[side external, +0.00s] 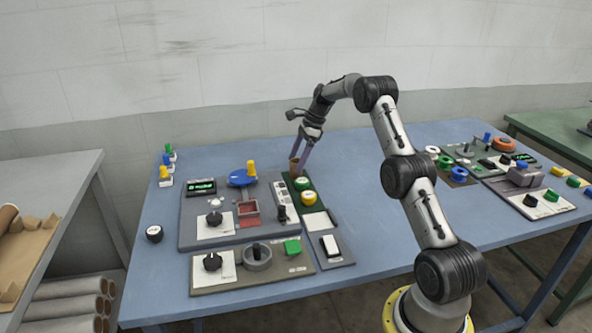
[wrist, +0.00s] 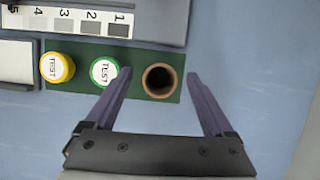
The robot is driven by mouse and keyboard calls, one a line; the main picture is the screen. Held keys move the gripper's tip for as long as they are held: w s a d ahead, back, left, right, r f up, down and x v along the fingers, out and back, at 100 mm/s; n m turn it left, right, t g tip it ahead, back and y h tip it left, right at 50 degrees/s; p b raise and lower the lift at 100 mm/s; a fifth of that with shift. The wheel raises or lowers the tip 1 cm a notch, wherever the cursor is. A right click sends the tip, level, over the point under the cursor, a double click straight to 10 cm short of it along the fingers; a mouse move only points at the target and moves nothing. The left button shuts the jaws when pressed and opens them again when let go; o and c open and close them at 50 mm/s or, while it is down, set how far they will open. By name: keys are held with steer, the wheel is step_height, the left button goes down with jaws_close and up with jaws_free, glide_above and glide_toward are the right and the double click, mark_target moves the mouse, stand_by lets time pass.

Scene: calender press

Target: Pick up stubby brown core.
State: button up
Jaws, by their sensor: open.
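The stubby brown core (wrist: 159,81) is a short hollow tube standing upright on the right end of a dark green strip in the wrist view. I look down into its dark opening. In the side view the core (side external: 293,166) shows at the far end of the strip, partly hidden by my gripper. My gripper (wrist: 158,73) is open and points down, with one purple finger on each side of the core. A gap shows between the core and each finger. In the side view my gripper (side external: 299,163) is right at the core.
A green-topped TEST roll (wrist: 104,72) stands on the strip (wrist: 130,59) close to the left finger. A yellow TEST roll (wrist: 57,68) stands farther left. A grey control panel (side external: 190,235) lies beside the strip. The blue table right of the core is clear.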

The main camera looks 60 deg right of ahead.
steer(key=shift+w+a+f, duration=0.1)
steer(key=shift+a+f, duration=0.05)
steer(key=shift+f, duration=0.3)
jaws_close()
